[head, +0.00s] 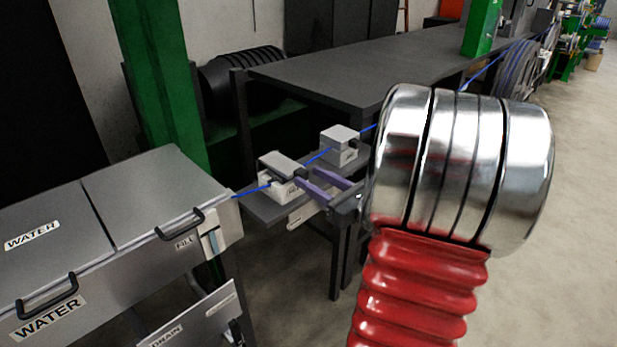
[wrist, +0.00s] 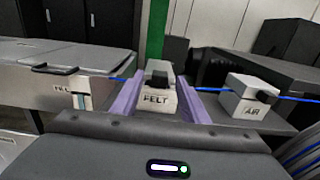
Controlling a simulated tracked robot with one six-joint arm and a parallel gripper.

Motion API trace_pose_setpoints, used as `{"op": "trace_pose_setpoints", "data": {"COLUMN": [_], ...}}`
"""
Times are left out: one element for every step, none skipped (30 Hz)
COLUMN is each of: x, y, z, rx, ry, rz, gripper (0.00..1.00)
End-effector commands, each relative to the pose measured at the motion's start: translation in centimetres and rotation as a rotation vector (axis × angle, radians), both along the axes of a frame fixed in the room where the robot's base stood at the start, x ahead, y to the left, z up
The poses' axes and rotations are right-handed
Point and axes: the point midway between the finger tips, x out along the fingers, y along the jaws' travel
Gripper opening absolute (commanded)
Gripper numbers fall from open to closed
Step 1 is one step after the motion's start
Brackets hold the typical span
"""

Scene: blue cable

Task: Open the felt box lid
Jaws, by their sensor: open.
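The felt box (wrist: 158,108) is a small pale box labelled FELT. In the head view the felt box (head: 279,190) stands on a small grey shelf (head: 262,211), partly hidden by my gripper. My gripper (head: 307,177) has two purple fingers, open and pointing at the box's front. In the wrist view the fingers of my gripper (wrist: 163,85) lie left and right of the box, with the handle between them. Contact with the handle cannot be seen.
The AIR box (wrist: 248,105) stands to the right on the same shelf. A blue cable (head: 319,155) runs through both boxes. The grey water tank (head: 135,190) with black handles is to the left. A dark table (head: 360,62) stands behind.

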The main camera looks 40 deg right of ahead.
Motion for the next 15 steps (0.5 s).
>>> {"op": "trace_pose_setpoints", "data": {"x": [0.6,0.8,1.1,1.3,1.5,1.6,1.8,1.8,1.9,1.9,1.9,1.9,1.9,1.9,1.9], "y": [0.1,0.1,0.1,0.1,0.1,0.1,0.1,0.1,0.1,0.1,0.1,0.0,0.0,0.0,0.0], "z": [0.0,0.0,0.0,0.0,0.0,0.0,0.0,0.0,0.0,0.0,0.0,0.0,0.0,0.0,0.0], "rx": [0.000,0.000,0.000,0.000,0.000,0.000,0.000,0.000,0.000,0.000,0.000,0.000,0.000,0.000,0.000], "ry": [0.000,0.000,-0.001,-0.001,0.000,0.000,0.000,0.000,0.000,0.000,0.000,0.000,0.000,0.000,0.000], "rz": [0.002,0.002,0.002,0.001,0.001,0.001,0.001,0.000,0.000,-0.001,-0.001,-0.001,-0.001,-0.001,-0.001], "gripper": [0.41,0.41,0.41,0.41,0.41,0.41,0.41,0.41,0.41,0.41,0.41,0.41,0.41,0.41,0.41]}}
